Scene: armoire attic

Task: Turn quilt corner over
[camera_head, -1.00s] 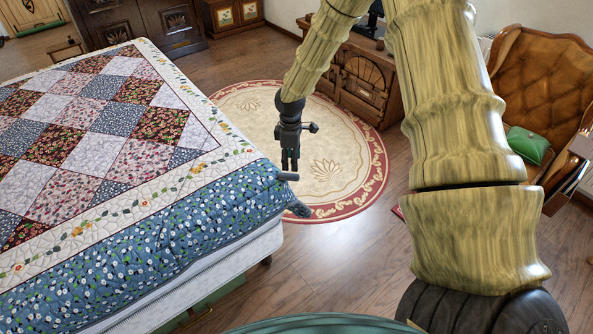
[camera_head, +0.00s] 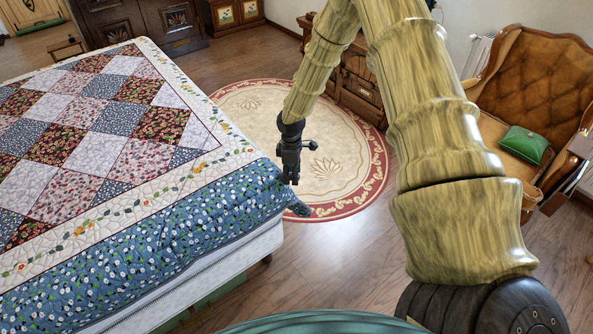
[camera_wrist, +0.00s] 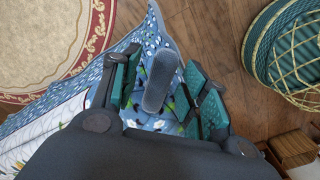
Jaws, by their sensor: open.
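A patchwork quilt (camera_head: 75,150) with a blue flowered border covers the bed at left in the head view. Its near right corner hangs by the bed's edge and ends in a dark tip (camera_head: 300,209). My gripper (camera_head: 290,178) points down at this corner, with its fingers open. In the wrist view my gripper's teal-padded fingers (camera_wrist: 163,88) stand on both sides of a grey rounded bar (camera_wrist: 161,80) that lies over the quilt's blue flowered cloth (camera_wrist: 138,38). Whether the pads touch the bar I cannot tell. In the head view the gripper hides the bar.
A round cream rug (camera_head: 325,165) with a red border lies on the wooden floor behind the corner. A carved wooden chest (camera_head: 357,85) stands behind. The floor beside the bed is free.

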